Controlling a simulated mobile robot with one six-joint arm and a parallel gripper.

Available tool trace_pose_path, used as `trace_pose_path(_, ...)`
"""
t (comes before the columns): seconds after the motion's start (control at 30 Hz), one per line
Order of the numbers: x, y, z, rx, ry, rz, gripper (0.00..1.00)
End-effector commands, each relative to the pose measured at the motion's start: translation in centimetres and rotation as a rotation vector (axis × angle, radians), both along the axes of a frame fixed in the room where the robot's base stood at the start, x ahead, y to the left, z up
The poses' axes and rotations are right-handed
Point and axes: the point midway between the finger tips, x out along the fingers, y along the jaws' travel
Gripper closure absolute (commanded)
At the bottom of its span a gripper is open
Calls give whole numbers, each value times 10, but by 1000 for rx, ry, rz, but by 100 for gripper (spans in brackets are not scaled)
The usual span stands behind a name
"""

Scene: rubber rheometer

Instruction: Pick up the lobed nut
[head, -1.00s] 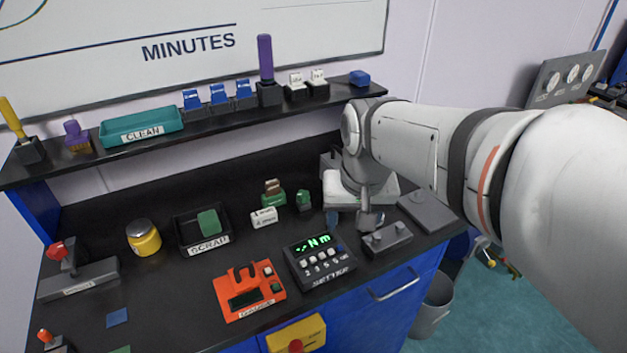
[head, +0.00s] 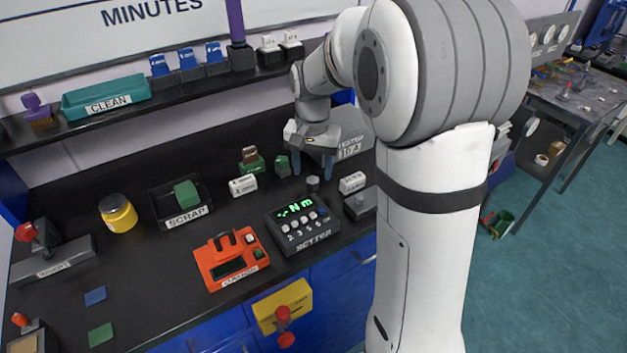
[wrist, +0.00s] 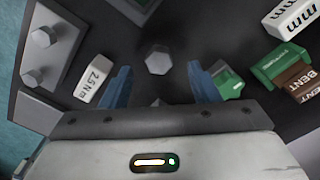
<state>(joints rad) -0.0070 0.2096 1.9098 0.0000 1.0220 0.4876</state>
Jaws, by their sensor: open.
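A small grey knob-like piece (head: 312,183) stands upright on the black bench, just behind the setter. It is the likeliest lobed nut, though its lobes are not clear. In the wrist view the grey piece (wrist: 158,60) has a faceted top and lies ahead of the gap between my fingers, near its middle. My gripper (head: 313,166) points down above the bench, behind the piece and apart from it. Its two blue fingers (wrist: 159,86) are spread with nothing held between them. A small grey tip (wrist: 158,103) shows low between the fingers; I cannot tell what it is.
A white 2.5 Nm block (wrist: 95,85) lies left of my fingers, beside a grey fixture (wrist: 45,50) with two hex posts. A green piece (wrist: 228,85) is close to the right finger. The setter (head: 302,223) and tester (head: 352,148) stand nearby. An orange gauge (head: 231,258) is further left.

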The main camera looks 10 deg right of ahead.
Motion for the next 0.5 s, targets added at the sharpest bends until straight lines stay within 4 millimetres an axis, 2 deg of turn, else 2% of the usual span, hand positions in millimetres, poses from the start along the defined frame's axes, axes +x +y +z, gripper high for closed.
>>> trace_pose_path(0.1, -1, -1, -17, 0, 4, 0, 45)
trace_pose_path(0.2, -1, 0, -25, 0, 2, 1, 45)
trace_pose_path(0.43, 0, 0, -27, 0, 0, 2, 45)
trace_pose_path(0.5, 0, 0, -27, 0, 0, 2, 50)
